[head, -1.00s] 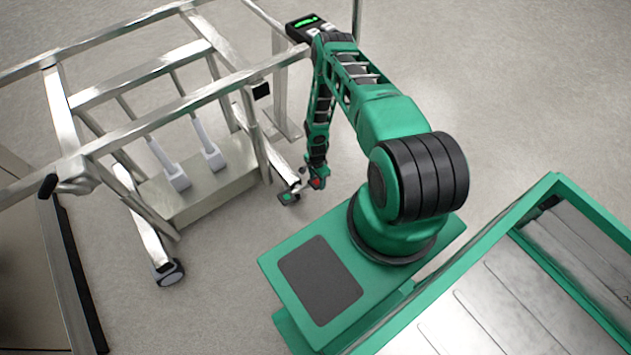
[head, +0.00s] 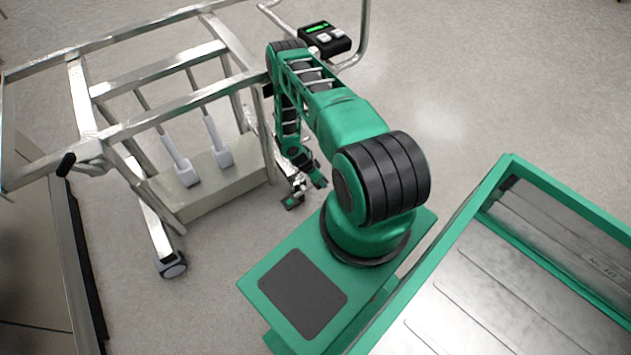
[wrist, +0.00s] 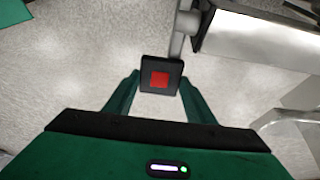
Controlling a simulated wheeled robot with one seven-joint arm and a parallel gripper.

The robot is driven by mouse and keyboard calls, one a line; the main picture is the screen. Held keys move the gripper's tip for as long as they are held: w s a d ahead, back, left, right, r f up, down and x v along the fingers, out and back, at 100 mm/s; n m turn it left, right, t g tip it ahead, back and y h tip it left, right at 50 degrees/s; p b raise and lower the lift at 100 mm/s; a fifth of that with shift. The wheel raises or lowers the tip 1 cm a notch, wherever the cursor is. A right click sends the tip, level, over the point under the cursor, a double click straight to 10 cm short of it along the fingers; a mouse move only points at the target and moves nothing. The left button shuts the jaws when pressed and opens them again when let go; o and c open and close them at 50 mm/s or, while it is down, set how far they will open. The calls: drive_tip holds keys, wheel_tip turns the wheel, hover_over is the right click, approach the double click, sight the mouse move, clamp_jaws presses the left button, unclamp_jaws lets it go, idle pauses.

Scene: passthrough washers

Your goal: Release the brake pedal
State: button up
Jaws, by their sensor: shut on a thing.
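The brake pedal (wrist: 160,77) is a black square pad with a red centre, at the end of a grey metal bar in the wrist view. My gripper (wrist: 160,84) has one green finger on each side of the pad and is shut on it. In the head view my gripper (head: 305,190) is low, near the floor, at the right end of the metal trolley frame (head: 155,75). The pedal is hard to make out there among the fingers and the trolley's lower parts.
A beige base (head: 205,190) with two pale upright handles sits low in the trolley. A castor (head: 172,265) stands at its near left. A black control box (head: 325,38) is at its right end. A green-edged bin (head: 500,260) is at right. Floor beyond is clear.

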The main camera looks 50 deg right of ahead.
sight(309, 188)
drive_tip(key=shift+w+a, duration=0.25)
drive_tip(key=shift+a, duration=0.2)
drive_tip(key=o, duration=1.5)
drive_tip(key=shift+s+d, duration=0.15)
drive_tip(key=shift+r, duration=0.25)
drive_tip(key=v, duration=1)
drive_tip(key=shift+r, duration=0.25)
drive_tip(key=shift+w, duration=0.25)
